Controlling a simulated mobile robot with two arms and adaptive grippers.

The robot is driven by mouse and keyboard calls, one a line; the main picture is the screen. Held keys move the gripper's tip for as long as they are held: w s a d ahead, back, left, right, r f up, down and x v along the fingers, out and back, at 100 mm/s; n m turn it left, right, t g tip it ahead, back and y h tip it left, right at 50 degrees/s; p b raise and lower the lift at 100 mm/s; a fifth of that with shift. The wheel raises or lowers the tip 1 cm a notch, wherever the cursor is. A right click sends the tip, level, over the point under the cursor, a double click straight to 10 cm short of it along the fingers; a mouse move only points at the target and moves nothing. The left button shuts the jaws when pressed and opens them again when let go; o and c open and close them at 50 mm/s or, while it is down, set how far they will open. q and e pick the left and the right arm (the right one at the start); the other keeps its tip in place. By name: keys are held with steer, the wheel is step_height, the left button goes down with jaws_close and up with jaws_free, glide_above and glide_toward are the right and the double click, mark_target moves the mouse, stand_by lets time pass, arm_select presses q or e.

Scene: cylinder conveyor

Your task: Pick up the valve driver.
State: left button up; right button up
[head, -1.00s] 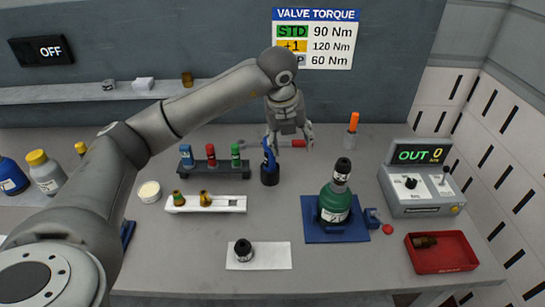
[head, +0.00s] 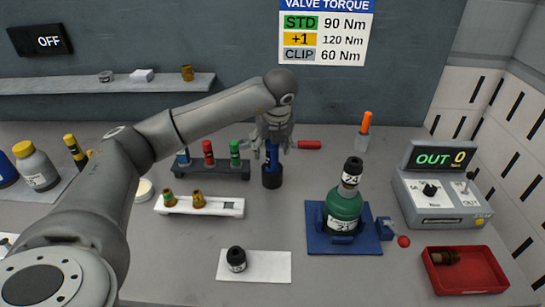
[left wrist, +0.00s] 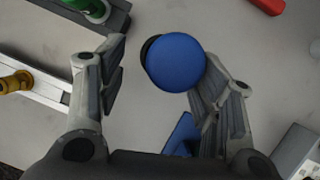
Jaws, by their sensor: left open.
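The valve driver looks to be the blue-handled tool (head: 271,164) standing upright on the bench with a black lower end. Its round blue top (left wrist: 177,62) faces the camera in the left wrist view. My left gripper (head: 275,146) is open over the top of the tool, fingers pointing down. In the left wrist view, the gripper (left wrist: 166,88) has the blue top between its finger lines, closer to the right finger and toward the fingertips' far side. I cannot tell whether they touch. My right gripper is not in view.
A dark rack (head: 211,171) with coloured pieces and a white tray (head: 222,209) stand left of the tool. A green bottle (head: 344,206) sits in a blue holder on the right. A red handle (head: 309,145) lies behind. Bare bench lies in front of the tool.

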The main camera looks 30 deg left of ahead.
mark_target(273, 154)
arm_select(q)
steer(key=shift+w+f, duration=0.1)
steer(key=shift+f, duration=0.2)
steer(key=x, duration=0.1)
steer(key=p+x, duration=0.2)
steer(key=x, duration=0.1)
steer(key=shift+w+d+f, duration=0.15)
steer(key=shift+w+d, duration=0.05)
steer(key=shift+d, duration=0.05)
steer(key=shift+a+f, duration=0.1)
steer(key=shift+f, duration=0.1)
jaws_close()
steer(key=shift+w+r, duration=0.15)
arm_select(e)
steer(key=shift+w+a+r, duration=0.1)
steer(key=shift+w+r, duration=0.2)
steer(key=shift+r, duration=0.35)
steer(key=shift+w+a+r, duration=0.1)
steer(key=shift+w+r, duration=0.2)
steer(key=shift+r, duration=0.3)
